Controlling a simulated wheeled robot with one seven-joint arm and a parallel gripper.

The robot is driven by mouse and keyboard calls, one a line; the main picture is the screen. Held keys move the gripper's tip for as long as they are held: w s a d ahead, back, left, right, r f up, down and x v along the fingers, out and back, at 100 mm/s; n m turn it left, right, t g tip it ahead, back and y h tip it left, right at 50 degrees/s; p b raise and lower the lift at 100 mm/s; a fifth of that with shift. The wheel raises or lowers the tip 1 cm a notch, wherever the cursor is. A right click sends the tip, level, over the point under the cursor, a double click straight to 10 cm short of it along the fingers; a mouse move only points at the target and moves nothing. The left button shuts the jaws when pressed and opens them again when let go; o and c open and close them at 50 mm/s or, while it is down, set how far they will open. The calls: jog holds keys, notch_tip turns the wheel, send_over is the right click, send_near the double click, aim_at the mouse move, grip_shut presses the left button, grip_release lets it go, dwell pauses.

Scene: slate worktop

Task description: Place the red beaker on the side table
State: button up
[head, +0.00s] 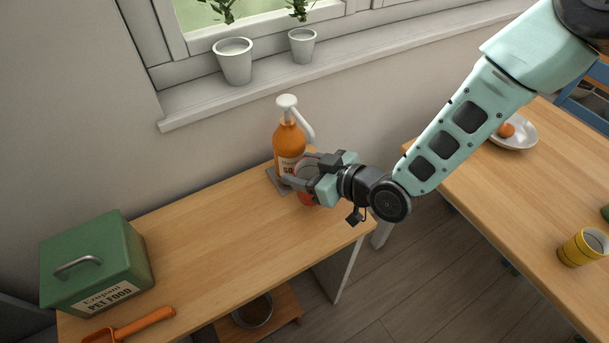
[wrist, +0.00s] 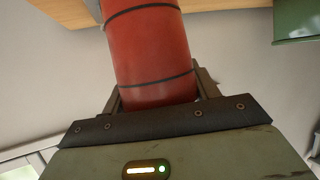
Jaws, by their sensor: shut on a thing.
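The red beaker (wrist: 150,55) has thin dark bands. It fills the upper middle of the wrist view, between the two fingers of my gripper (wrist: 158,95). In the head view my gripper (head: 303,183) is shut on the red beaker (head: 306,198), which is mostly hidden behind the fingers. They are over the right end of the wooden side table (head: 215,235), just right of the orange soap bottle. I cannot tell whether the beaker's base touches the tabletop.
A green pet food box (head: 95,258) and an orange scoop (head: 130,328) are at the left end. The table's middle is clear. A yellow cup (head: 582,248) stands on another table.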

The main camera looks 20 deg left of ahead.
aim_at(301, 177)
jog(key=shift+f, duration=1.5)
jog(key=shift+f, duration=0.15)
jog(key=o, duration=1)
jog(key=shift+c, duration=0.2)
